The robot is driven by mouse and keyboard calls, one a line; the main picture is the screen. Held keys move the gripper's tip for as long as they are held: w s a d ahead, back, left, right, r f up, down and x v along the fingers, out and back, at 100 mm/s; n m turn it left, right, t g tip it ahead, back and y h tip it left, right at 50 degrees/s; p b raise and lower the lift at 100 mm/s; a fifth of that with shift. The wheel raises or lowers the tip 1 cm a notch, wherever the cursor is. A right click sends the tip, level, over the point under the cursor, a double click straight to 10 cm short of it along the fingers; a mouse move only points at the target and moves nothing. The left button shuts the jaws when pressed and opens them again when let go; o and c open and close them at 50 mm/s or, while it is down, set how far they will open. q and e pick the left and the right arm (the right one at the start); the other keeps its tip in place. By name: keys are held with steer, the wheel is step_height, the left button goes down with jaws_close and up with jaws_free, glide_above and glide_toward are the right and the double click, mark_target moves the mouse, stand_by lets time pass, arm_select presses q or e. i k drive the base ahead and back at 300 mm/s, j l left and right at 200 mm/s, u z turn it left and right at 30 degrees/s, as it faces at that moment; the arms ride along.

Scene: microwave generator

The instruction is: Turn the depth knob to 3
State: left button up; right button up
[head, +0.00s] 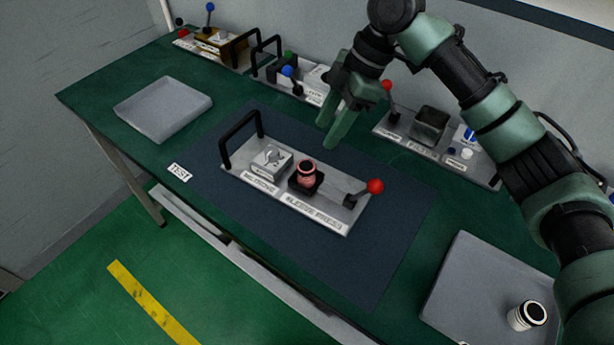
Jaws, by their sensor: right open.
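No knob in the head view carries a label that I can read as depth. My right gripper (335,128) is open and empty, with its green fingers pointing down above the back edge of the dark mat (380,260). It is above and behind a grey panel (320,213) on the mat. My left gripper is not in view.
Behind stand more panels with levers and handles, one with a black box (429,124) and small blue and white parts (466,136). An empty grey tray (163,108) is at left. Another tray (465,285) at right holds a black-and-white cylinder (527,315). The mat's front is clear.

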mark_target(271, 154)
steer(key=k+j, duration=0.1)
steer(key=k, duration=0.65)
steer(key=k+j, duration=0.1)
steer(key=k, duration=0.6)
